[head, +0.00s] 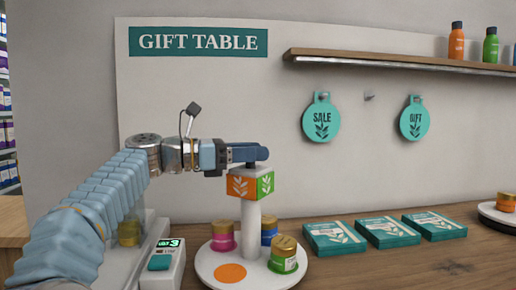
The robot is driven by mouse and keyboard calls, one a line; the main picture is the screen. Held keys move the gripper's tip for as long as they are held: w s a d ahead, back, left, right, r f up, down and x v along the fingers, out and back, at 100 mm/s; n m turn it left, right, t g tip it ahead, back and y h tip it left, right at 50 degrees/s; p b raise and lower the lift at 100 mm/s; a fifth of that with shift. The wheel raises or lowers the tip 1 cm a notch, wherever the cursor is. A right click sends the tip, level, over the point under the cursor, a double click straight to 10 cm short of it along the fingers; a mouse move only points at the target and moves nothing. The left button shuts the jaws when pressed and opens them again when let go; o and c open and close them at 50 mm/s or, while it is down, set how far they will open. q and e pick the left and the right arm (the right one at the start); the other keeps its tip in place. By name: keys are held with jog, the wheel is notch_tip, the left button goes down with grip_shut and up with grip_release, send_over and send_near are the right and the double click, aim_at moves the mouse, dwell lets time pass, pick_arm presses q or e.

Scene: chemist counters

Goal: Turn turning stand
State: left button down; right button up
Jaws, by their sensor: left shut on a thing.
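The turning stand has a round white tray (212,276) on the counter, a white post (250,223) and a cube head (240,187) with an orange face left and a green face right, both with leaf marks. Gold-lidded pink (222,240), blue (268,232) and green (283,262) jars stand on the tray around the post. An orange disc (229,273) marks a bare part of the tray. My left gripper (262,154) is at the top of the cube, shut on the stand's top; its fingers hide the exact contact. My right gripper is out of view.
Several teal boxes (388,232) lie right of the stand. A digital device (166,255) stands at its left. At the right edge is another white tray (496,213) with a jar. SALE (321,118) and GIFT (415,120) tags hang below the shelf (400,62).

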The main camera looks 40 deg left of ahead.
pick_arm(q)
jog(key=shift+r+m+g+h, duration=0.1)
jog(key=shift+m+g+h, duration=0.7)
jog(key=shift+h, duration=0.2)
jog(key=c, duration=0.6)
grip_release()
jog(key=v, duration=0.7)
jog(key=shift+s+a, duration=0.2)
jog(key=shift+a, duration=0.05)
